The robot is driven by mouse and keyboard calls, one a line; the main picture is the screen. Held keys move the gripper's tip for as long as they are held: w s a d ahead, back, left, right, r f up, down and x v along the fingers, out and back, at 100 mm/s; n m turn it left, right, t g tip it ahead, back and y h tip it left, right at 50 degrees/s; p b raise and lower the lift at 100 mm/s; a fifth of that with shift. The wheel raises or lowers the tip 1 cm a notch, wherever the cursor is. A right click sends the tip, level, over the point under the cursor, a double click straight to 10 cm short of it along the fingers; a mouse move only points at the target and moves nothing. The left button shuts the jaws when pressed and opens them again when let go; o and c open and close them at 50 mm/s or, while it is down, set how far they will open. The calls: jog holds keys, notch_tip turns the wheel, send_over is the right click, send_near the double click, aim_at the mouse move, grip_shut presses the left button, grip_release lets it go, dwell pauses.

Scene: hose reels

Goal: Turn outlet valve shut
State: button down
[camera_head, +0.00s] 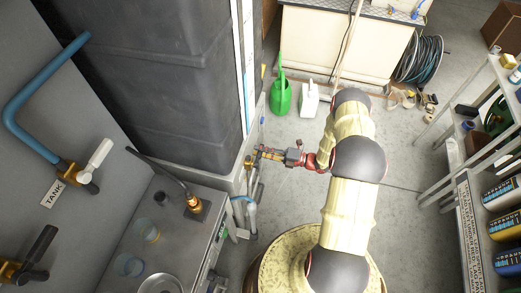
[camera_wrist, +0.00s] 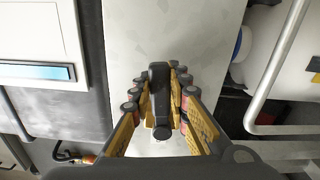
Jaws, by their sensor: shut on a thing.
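The outlet valve's handle appears to be the black lever (camera_wrist: 160,100) in the wrist view. My gripper (camera_wrist: 160,90) has its ribbed yellow-and-black fingers on both sides of it, shut on it. In the head view my gripper (camera_head: 268,154) reaches left from my arm to the low front corner of the big dark tank (camera_head: 160,70). There it covers most of the valve, and the lever's angle to its pipe cannot be told.
A white-handled valve (camera_head: 97,157) by the TANK label (camera_head: 54,192) and a black-handled valve (camera_head: 38,252) are on the left panel. A green watering can (camera_head: 281,95) and a white jug (camera_head: 309,99) stand on the floor. A shelf rack (camera_head: 480,155) stands right.

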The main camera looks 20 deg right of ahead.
jog(key=shift+f+m, duration=0.55)
jog(key=shift+m, duration=0.25)
jog(key=c, duration=1.7)
grip_release()
jog(key=shift+c, duration=0.2)
jog(key=shift+o, duration=0.3)
jog(key=shift+d, duration=0.1)
jog(key=v, duration=1.2)
jog(key=shift+w, duration=0.1)
